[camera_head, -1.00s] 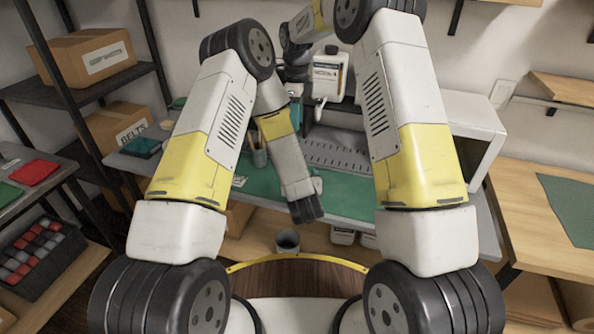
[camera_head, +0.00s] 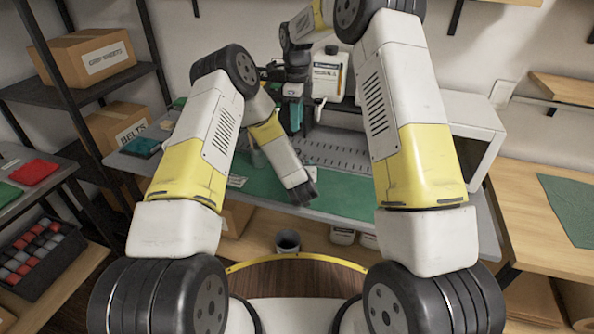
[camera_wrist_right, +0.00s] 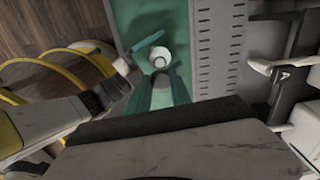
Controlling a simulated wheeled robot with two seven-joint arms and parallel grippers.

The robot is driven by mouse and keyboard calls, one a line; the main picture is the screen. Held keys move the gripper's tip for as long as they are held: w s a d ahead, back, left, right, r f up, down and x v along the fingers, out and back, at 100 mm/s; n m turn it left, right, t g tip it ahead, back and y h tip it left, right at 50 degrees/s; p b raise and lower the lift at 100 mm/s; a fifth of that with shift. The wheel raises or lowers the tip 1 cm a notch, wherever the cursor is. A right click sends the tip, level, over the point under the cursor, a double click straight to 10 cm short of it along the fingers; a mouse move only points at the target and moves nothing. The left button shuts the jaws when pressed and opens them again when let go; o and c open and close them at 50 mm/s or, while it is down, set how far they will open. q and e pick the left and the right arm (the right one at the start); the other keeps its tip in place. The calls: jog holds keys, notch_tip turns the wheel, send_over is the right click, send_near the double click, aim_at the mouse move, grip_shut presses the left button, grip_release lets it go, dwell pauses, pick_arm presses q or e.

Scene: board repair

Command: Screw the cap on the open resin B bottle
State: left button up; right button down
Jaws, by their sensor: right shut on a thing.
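My right gripper (camera_head: 294,118) points down over the back of the bench, its teal fingers showing in the head view. In the right wrist view the fingers (camera_wrist_right: 160,76) converge at a small white round thing (camera_wrist_right: 159,56). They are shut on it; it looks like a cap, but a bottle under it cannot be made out. A white bottle with a dark-lettered label (camera_head: 326,76) stands behind the right gripper; I cannot read its letter surely. My left gripper (camera_head: 304,194) is low over the bench's front part, its fingers not clear. No open resin B bottle can be told apart.
The bench has a green mat (camera_head: 258,200) and a grey perforated strip (camera_head: 345,158). A white box-like unit (camera_head: 475,125) stands at the right. A grey cup (camera_head: 287,241) is at the near side. Shelves with cartons (camera_head: 92,58) are at the left.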

pick_arm(q)
jog(key=shift+x, duration=0.85)
jog(key=shift+s, duration=0.1)
grip_shut()
